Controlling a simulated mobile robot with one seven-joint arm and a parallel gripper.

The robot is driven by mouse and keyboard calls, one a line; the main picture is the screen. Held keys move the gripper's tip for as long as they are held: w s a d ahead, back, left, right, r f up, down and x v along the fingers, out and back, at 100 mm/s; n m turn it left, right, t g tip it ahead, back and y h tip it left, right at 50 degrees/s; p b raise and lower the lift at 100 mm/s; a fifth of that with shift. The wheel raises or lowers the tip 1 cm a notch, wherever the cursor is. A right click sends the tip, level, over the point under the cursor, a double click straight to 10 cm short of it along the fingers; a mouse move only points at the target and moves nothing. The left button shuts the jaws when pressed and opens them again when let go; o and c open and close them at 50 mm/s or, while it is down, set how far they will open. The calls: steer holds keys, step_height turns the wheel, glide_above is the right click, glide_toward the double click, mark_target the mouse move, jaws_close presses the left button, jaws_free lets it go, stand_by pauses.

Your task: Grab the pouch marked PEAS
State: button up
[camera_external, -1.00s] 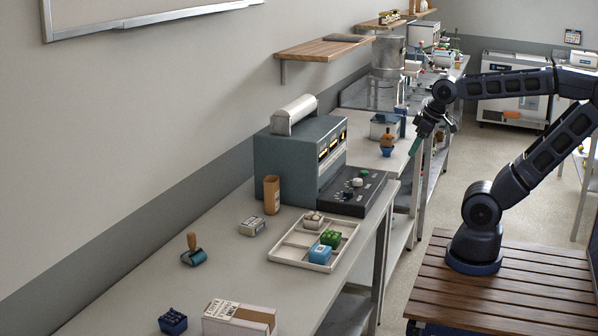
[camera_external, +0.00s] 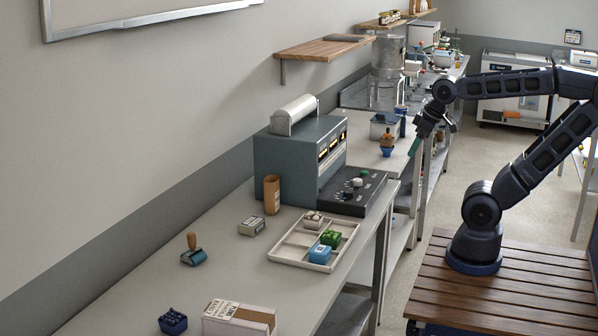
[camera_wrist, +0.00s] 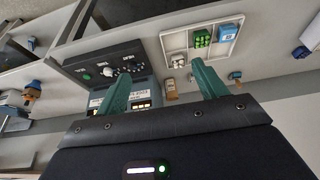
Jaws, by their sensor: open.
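I cannot read the word PEAS on anything in these frames. A white divided tray (camera_external: 292,253) on the near bench holds a small green item (camera_external: 331,238), a blue item with a pale label (camera_external: 320,254) and a pale beige item (camera_external: 313,219). In the wrist view the green item (camera_wrist: 202,38) and blue item (camera_wrist: 228,33) show beyond my fingers. My gripper (camera_wrist: 162,84) is open, its teal fingers apart with nothing held. In the external view my gripper (camera_external: 416,143) hangs in the air beyond the machine, clear of the tray.
A grey-blue machine (camera_external: 290,165) with a dark control panel stands behind the tray. A brown container (camera_external: 271,195), a small box (camera_external: 252,226), a wooden-handled roller (camera_external: 193,252), a dark blue item (camera_external: 172,322) and a carton (camera_external: 238,320) stand on the bench.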

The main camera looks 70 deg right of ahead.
steer(key=w+d+r+m+g, duration=0.1)
steer(key=w+r+m, duration=0.15)
steer(key=w, duration=0.45)
steer(key=w+r+m+g, duration=0.1)
steer(key=w+m, duration=0.2)
steer(key=w, duration=0.4)
steer(key=m+g+h, duration=0.2)
steer(key=m+h, duration=0.2)
steer(key=m, duration=0.7)
glide_above(272, 179)
steer(key=a, duration=0.2)
steer(key=f, duration=1.8)
steer(key=shift+s+a, duration=0.15)
steer(key=shift+s, duration=0.05)
steer(key=shift+w+f+h, duration=0.25)
steer(key=shift+f+h, duration=0.05)
steer(key=shift+f, duration=0.05)
steer(key=x, duration=0.5)
steer(key=shift+s+f, duration=0.1)
steer(key=shift+f, duration=0.1)
steer(key=shift+x, duration=2.6)
steer(key=shift+a, duration=0.2)
steer(key=c, duration=1.3)
